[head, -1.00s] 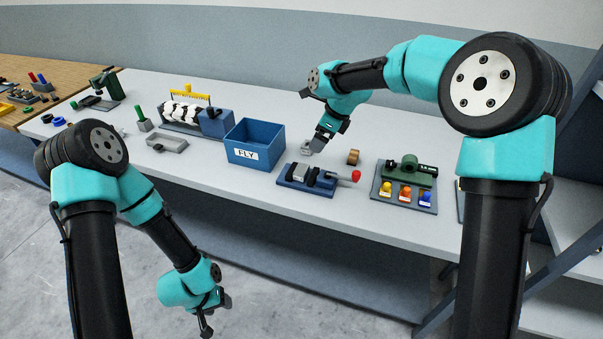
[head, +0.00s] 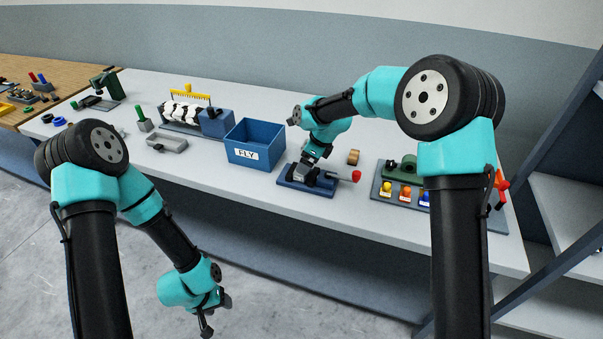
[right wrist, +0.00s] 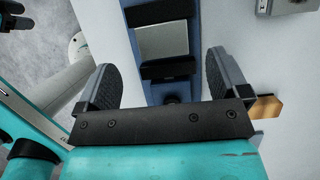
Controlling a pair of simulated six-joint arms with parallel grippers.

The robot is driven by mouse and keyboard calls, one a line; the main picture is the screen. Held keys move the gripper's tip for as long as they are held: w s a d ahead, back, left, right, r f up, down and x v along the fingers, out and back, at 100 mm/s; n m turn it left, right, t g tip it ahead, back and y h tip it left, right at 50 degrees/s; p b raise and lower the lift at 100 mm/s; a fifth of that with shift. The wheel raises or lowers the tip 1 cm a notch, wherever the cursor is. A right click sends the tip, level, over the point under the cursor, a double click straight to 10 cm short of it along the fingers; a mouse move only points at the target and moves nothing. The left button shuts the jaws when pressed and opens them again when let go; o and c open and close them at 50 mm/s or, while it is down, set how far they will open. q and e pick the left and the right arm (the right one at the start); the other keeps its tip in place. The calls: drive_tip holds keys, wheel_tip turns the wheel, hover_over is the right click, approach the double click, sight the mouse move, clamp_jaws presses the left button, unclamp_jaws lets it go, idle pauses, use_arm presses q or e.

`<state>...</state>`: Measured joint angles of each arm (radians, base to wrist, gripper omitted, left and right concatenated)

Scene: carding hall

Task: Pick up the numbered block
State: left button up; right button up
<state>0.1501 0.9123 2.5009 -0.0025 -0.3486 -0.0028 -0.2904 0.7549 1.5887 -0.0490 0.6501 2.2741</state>
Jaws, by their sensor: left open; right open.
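A grey block (right wrist: 163,41) sits between two black jaws of a blue fixture (right wrist: 200,75) in the right wrist view; I see no number on it. In the head view the same blue fixture (head: 328,194) lies on the table with a red knob at its right end, and my right arm hides most of its middle. My right gripper (head: 303,178) is open over this fixture. In the right wrist view its fingers (right wrist: 161,62) are spread either side of the fixture, the block ahead between them. My left gripper (head: 216,316) is open and empty, low in front of the table.
A blue bin labelled FLY (head: 255,158) stands left of the fixture. A wooden piece (head: 353,157) stands behind it. A panel with coloured buttons (head: 380,195) lies to the right, partly behind my right arm. A grey tray (head: 167,145) and a roller machine (head: 182,113) are farther left.

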drive_tip(key=shift+f, duration=0.1)
drive_tip(key=shift+x, duration=2.5)
drive_tip(key=shift+w, duration=0.15)
drive_tip(key=shift+c, duration=0.4)
drive_tip(key=c, duration=1.3)
drive_tip(key=shift+r, duration=0.2)
